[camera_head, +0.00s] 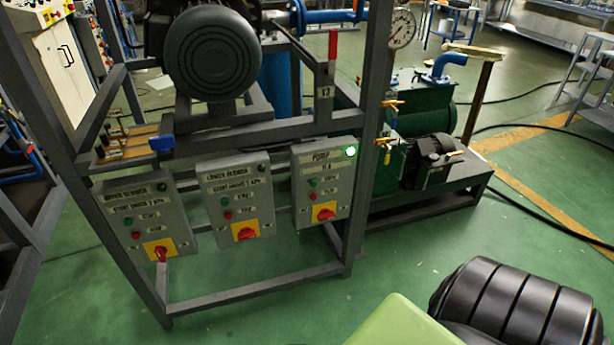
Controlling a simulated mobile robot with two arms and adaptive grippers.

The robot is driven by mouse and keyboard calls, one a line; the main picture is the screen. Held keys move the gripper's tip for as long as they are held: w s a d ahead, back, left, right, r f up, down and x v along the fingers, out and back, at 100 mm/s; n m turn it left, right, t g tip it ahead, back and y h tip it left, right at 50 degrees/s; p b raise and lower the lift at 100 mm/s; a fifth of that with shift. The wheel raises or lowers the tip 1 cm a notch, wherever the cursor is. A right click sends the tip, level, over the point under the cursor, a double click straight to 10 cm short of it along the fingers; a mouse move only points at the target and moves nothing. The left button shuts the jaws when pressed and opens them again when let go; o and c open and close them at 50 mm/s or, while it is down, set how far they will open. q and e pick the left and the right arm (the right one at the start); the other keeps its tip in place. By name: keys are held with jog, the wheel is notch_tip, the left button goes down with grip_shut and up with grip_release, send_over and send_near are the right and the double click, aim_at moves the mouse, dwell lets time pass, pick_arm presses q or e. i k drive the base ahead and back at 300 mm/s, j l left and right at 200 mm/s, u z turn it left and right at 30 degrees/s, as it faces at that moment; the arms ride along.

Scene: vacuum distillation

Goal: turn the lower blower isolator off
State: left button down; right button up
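The lower blower control box (238,197) is the middle of three grey boxes on the steel frame. Its isolator (246,233) is a red knob on a yellow plate at the bottom of the box, and its handle looks roughly crosswise. Green and red buttons sit above the isolator, and the lamp (262,168) at the box's upper right looks dark. Nothing touches the knob. Neither of my grippers shows in the head view; only a green and black part, probably of my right arm, shows at the bottom right.
The upper blower box (147,217) is at left, its red knob (161,254) upright. The pump box (324,184) is at right, its green lamp (350,151) lit and red knob (323,214) crosswise. Frame posts (367,130) flank the boxes. The green floor in front is clear.

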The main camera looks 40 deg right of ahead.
aim_at(247, 233)
jog(key=z, duration=0.85)
jog(key=k+l, duration=0.05)
